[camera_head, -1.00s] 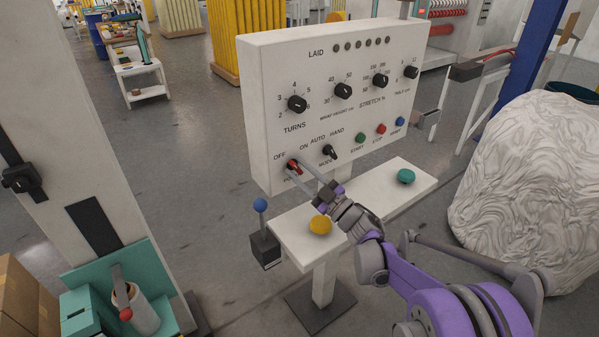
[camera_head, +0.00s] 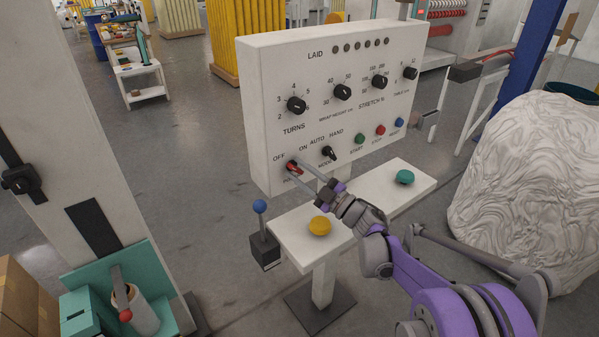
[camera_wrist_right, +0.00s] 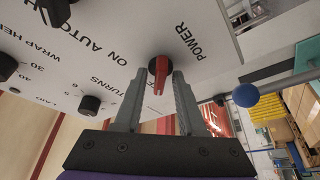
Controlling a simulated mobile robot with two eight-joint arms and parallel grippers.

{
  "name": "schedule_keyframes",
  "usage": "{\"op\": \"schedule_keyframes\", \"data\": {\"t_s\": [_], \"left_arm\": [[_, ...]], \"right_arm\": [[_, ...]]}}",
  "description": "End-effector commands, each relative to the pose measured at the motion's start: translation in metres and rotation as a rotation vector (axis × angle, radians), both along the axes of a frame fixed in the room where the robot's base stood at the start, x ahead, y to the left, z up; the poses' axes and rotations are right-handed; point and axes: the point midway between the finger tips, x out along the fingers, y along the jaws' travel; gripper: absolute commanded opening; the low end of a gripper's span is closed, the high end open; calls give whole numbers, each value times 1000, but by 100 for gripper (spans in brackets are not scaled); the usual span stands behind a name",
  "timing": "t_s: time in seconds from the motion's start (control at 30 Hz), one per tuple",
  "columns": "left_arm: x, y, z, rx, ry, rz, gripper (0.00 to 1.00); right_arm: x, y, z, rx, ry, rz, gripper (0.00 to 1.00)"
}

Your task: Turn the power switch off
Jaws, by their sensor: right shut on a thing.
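The power switch (camera_head: 293,168) is a small red-and-black knob at the lower left of the white control panel, between the OFF and ON labels. In the right wrist view, its red lever (camera_wrist_right: 158,76) stands between my two fingers, below the POWER label. My right gripper (camera_head: 297,173) reaches up to the panel from the lower right and is shut on the switch. In the right wrist view the gripper (camera_wrist_right: 157,92) has one finger on each side of the lever. Which label the switch points to is hard to tell. My left gripper is not in view.
The mode knob (camera_head: 328,153) is close to the right of the switch. Below the panel, a white shelf (camera_head: 375,205) carries a yellow button (camera_head: 319,225) and a green button (camera_head: 404,177). A blue-ball lever (camera_head: 260,206) stands left of the shelf. A wrapped white load (camera_head: 530,185) is at right.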

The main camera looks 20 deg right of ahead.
Motion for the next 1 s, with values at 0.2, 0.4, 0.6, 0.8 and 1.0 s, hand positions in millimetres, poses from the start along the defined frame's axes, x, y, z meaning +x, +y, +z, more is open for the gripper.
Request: {"op": "schedule_keyframes", "data": {"t_s": [0.2,0.4,0.6,0.8,1.0], "left_arm": [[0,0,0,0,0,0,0],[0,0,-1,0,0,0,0],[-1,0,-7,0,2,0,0],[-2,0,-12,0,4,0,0],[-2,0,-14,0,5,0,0]], "right_arm": [[0,0,0,0,0,0,46],[-5,-5,-2,0,0,-1,46],[-33,-26,-12,-1,0,-4,46],[-64,-48,-23,-2,0,-3,46],[-81,-60,-28,0,0,-1,46]]}}
